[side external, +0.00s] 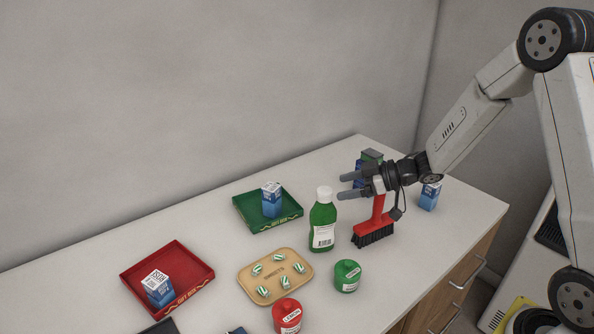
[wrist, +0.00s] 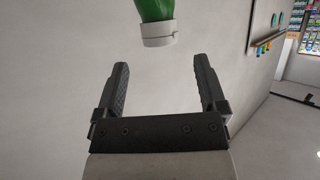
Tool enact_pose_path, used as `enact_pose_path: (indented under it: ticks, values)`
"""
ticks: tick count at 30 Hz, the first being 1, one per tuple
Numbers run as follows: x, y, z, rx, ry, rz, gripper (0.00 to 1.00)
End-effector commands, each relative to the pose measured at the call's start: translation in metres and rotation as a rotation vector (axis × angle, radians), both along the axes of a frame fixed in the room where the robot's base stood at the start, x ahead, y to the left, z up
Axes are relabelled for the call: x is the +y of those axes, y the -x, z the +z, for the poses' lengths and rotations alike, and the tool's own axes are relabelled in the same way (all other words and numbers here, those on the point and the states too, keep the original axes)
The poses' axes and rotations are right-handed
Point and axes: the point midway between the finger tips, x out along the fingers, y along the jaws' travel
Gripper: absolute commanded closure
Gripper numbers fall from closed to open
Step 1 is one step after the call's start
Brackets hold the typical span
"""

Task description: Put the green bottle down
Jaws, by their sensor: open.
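The green bottle (side external: 323,224) with a white cap and white label stands upright on the counter, near its middle right. In the wrist view its white cap and green neck (wrist: 157,30) show at the top, beyond the fingertips. My gripper (side external: 343,187) is open and level, to the right of the bottle's cap, with its fingers pointing left towards it. In the wrist view the gripper (wrist: 160,72) has its two fingers wide apart with nothing between them.
A red brush (side external: 375,225) stands just below my gripper. A green tray (side external: 268,223) and red tray (side external: 185,262) each hold a blue-white box. A wooden tray (side external: 250,272) holds several wrapped sweets. Green (side external: 347,276) and red (side external: 287,314) jars stand in front. The counter's back left is clear.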

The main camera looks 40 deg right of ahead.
Motion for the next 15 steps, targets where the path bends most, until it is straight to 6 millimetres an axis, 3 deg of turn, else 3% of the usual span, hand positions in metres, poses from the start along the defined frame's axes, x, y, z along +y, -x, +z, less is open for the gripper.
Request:
enact_pose_path:
  ticks: [6,15]
  values:
    - [-0.02,0.022,0.013,-0.002,0.001,-0.003,0.09]
    - [-0.028,0.034,0.018,0.0,0.0,0.0,0.09]
